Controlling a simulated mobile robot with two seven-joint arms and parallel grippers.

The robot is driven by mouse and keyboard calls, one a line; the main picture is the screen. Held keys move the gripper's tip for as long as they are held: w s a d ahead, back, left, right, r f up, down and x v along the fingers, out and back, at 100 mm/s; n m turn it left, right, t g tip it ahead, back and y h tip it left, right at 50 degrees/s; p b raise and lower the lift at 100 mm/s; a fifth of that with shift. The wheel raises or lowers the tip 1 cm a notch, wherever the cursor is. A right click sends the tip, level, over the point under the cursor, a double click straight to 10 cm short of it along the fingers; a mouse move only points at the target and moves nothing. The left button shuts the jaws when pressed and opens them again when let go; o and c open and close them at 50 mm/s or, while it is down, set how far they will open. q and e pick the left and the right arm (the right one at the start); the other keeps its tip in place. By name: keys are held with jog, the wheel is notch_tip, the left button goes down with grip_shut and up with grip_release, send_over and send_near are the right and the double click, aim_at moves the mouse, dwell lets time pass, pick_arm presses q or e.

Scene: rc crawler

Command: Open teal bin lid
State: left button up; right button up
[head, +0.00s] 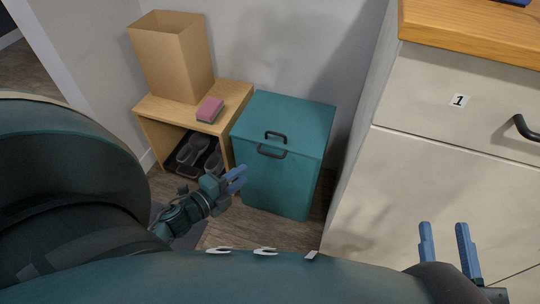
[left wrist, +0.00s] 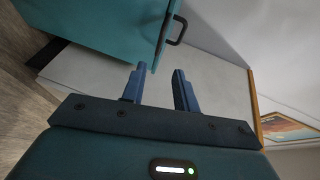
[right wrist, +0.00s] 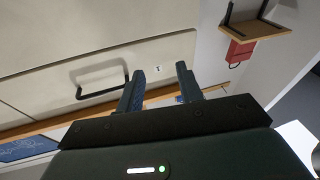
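The teal bin (head: 278,185) stands on the floor between a low wooden shelf and a white cabinet. Its lid (head: 290,112) is shut, with a black handle (head: 276,136) on top near the front edge and another black handle (head: 271,153) on the front face. My left gripper (head: 238,178) is open and empty, in front of the bin's left side. In the left wrist view the teal bin (left wrist: 110,30) with a black handle shows beyond the fingers. My right gripper (head: 444,226) is open and empty in front of the white cabinet, whose drawer handle (right wrist: 102,90) shows in the right wrist view.
The low wooden shelf (head: 155,104) holds a cardboard box (head: 175,60) and a pink and green sponge (head: 210,110), with dark shoes (head: 193,150) inside. The white cabinet (head: 440,170) with a wooden top stands close at the bin's right. Wood floor (head: 230,228) is free in front of the bin.

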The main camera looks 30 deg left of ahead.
aim_at(271, 155)
pick_arm(q)
jog(key=b+x, duration=0.3)
jog(key=x, duration=1)
jog(key=shift+w+f, duration=0.1)
jog(key=shift+f, duration=0.05)
jog(key=shift+c, duration=0.4)
jog(key=c, duration=0.5)
jog(key=shift+f, duration=0.1)
grip_shut()
